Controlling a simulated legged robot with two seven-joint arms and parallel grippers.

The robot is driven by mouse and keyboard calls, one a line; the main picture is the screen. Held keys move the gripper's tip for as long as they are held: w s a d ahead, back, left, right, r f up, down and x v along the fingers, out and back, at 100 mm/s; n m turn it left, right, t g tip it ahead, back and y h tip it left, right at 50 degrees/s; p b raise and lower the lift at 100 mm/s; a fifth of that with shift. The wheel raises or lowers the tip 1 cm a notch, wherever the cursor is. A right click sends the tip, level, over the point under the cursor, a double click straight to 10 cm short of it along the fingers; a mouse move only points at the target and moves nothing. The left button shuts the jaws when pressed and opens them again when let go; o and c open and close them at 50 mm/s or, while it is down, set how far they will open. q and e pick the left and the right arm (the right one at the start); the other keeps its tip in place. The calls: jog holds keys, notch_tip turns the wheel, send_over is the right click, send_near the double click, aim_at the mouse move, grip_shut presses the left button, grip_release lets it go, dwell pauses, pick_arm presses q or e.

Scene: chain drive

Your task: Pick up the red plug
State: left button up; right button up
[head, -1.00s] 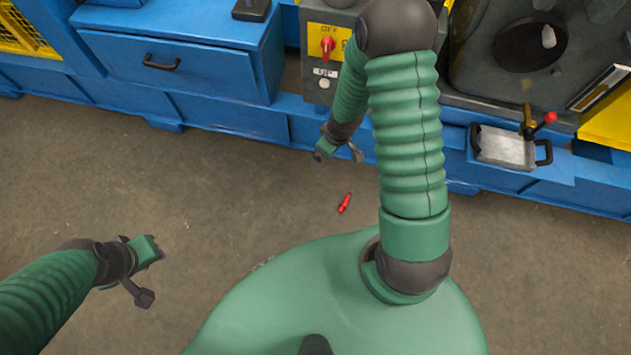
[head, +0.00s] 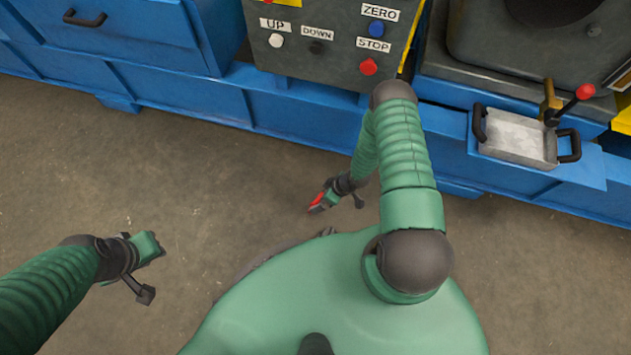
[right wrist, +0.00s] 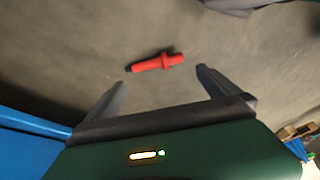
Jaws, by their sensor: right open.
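The red plug (right wrist: 157,62) lies on the grey floor in the right wrist view, a little past the fingertips and across the gap between them. My right gripper (right wrist: 160,80) is open and empty, with its two fingers spread apart. In the head view the red plug (head: 317,201) shows at the end of my right gripper (head: 322,204), which partly covers it. I cannot tell from there whether they touch. My left gripper (head: 158,254) is empty above bare floor at the left; its finger gap is not clear.
Blue machine bases (head: 300,110) run along the back. A control panel (head: 330,40) with labelled buttons stands above my right arm. A metal tray (head: 515,138) with black handles and a red-knobbed lever (head: 570,100) are at the right. The floor at the left is clear.

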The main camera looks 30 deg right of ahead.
jog(key=shift+w+f, duration=0.1)
jog(key=shift+f, duration=0.45)
jog(key=b+x, duration=0.4)
jog(key=shift+d+f, duration=0.2)
jog(key=shift+a+f+b, duration=0.2)
jog(key=shift+f+b, duration=0.05)
jog(key=shift+b, duration=0.05)
jog(key=shift+w+r, duration=0.1)
jog(key=shift+r, duration=0.05)
jog(key=c, duration=1.2)
jog(key=shift+r+p, duration=0.1)
jog(key=shift+p, duration=0.2)
